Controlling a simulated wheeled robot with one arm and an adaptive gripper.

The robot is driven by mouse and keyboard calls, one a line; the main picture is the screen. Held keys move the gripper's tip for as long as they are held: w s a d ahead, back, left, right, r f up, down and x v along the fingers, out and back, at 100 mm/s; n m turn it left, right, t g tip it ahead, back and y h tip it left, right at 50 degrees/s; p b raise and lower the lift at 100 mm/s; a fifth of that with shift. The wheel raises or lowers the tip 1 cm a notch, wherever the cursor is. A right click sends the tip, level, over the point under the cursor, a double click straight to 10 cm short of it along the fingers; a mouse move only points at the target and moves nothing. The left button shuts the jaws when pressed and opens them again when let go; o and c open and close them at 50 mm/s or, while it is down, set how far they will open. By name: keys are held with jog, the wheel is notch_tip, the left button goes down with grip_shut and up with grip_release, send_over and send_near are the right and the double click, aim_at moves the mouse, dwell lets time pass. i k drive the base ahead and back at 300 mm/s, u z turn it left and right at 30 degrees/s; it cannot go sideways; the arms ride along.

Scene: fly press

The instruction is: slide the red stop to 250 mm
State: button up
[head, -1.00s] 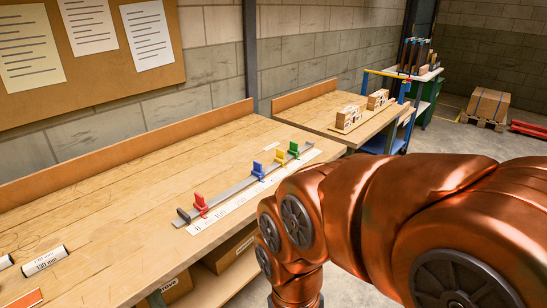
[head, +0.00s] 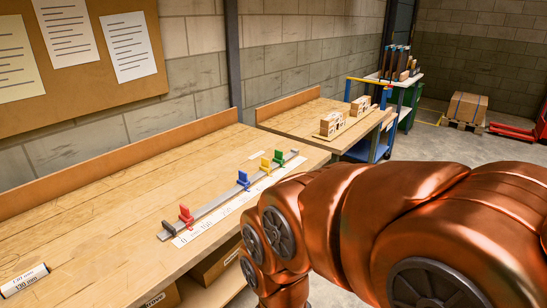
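The red stop (head: 186,215) stands on a grey rail (head: 207,209) on the wooden workbench, near the rail's front-left end, just beyond a dark end block (head: 168,228). A blue stop (head: 243,180), a yellow stop (head: 265,165) and a green stop (head: 278,157) stand farther along the same rail. A white printed scale (head: 215,221) lies along the rail's right side; its marks are too small to read surely. My copper-coloured arm fills the lower right, to the right of the rail. My gripper is out of the picture.
The workbench (head: 100,222) is mostly bare left of the rail. A white label block marked 130 mm (head: 24,281) lies at lower left. Boxes sit on the shelf below. A second bench (head: 290,117) with wooden blocks and a blue trolley stand behind. A pallet with a carton is far right.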

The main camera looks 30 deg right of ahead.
aim_at(185, 217)
jog(key=z, duration=0.2)
jog(key=i, duration=0.35)
jog(key=u, duration=1.45)
